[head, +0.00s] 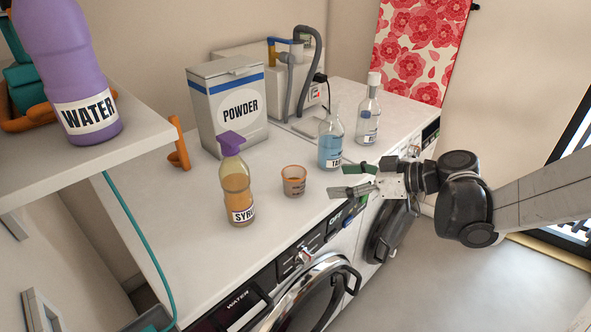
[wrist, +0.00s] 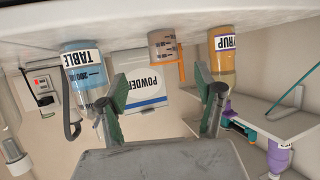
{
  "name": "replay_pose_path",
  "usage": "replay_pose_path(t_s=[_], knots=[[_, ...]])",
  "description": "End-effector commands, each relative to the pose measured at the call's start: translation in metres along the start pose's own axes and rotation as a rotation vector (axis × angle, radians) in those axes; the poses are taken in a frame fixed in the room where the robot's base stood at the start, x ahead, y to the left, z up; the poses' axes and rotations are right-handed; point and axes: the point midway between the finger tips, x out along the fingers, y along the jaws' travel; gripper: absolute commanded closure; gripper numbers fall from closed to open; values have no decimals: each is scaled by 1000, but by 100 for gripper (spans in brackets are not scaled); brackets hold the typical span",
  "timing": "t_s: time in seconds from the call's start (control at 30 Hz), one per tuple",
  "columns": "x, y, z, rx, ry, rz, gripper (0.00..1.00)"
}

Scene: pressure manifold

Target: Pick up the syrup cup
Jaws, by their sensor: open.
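The syrup cup (head: 293,181) is a small clear cup with orange-brown contents, upright on the white counter just right of the syrup bottle (head: 238,192). My gripper (head: 349,181) is open and empty, to the right of the cup and apart from it, by the counter's front edge. The wrist view is upside down. There the cup (wrist: 162,46) shows beyond and between the spread fingers (wrist: 160,88), with the syrup bottle (wrist: 221,58) to its right.
A blue-filled bottle (head: 331,142) stands close behind my gripper, with a clear bottle (head: 368,115) farther back. The powder box (head: 227,108) is behind the cup. An orange scoop (head: 178,148) hangs by the shelf at left. Counter in front of the cup is clear.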

Motion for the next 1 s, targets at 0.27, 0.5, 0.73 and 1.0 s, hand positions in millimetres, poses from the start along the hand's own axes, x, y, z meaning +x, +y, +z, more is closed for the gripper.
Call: replay_pose_path(t_s=[0.27, 0.5, 0.73, 1.0], knots=[[46, -1, 1, -3, 0, -4, 34], [78, -1, 0, -1, 0, -2, 34], [88, -1, 0, 0, 0, -1, 34], [122, -5, 1, -1, -1, -2, 34]])
